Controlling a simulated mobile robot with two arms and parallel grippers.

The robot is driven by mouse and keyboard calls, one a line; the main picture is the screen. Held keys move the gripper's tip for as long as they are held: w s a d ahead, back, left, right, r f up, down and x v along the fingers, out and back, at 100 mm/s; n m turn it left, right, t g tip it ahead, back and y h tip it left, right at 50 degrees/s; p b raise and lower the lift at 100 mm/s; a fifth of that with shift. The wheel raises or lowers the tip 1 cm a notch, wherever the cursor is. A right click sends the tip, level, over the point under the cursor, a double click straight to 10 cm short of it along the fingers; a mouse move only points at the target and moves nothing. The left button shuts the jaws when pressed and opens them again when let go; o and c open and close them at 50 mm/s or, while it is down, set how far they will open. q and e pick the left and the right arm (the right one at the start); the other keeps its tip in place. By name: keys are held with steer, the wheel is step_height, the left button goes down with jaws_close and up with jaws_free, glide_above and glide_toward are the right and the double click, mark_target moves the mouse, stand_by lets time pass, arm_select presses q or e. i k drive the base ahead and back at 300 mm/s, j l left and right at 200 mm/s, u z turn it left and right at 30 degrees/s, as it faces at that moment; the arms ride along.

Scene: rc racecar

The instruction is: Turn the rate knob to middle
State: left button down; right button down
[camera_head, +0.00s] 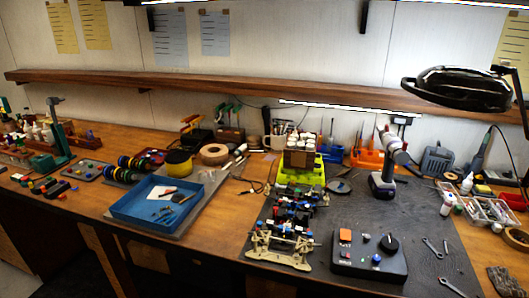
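A black control box (400,269) lies on the dark mat at the front right of the workbench. A large black knob (389,244) stands at its right rear. A small blue-topped knob (376,260) sits in front of the black knob. An orange switch (345,236) and small red parts are on the left side of the box. The labels are too small to read, so I cannot tell which knob is the rate knob or where it points. Neither of my grippers is in view, and nothing touches the box.
A racecar chassis (283,240) lies just left of the box. Wrenches (433,247) lie to its right. A cordless driver (383,178) stands behind it. A black lamp (460,88) hangs above the right side. A blue tray (130,212) is at left.

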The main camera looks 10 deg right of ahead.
mark_target(366, 237)
steer(key=z, duration=1.25)
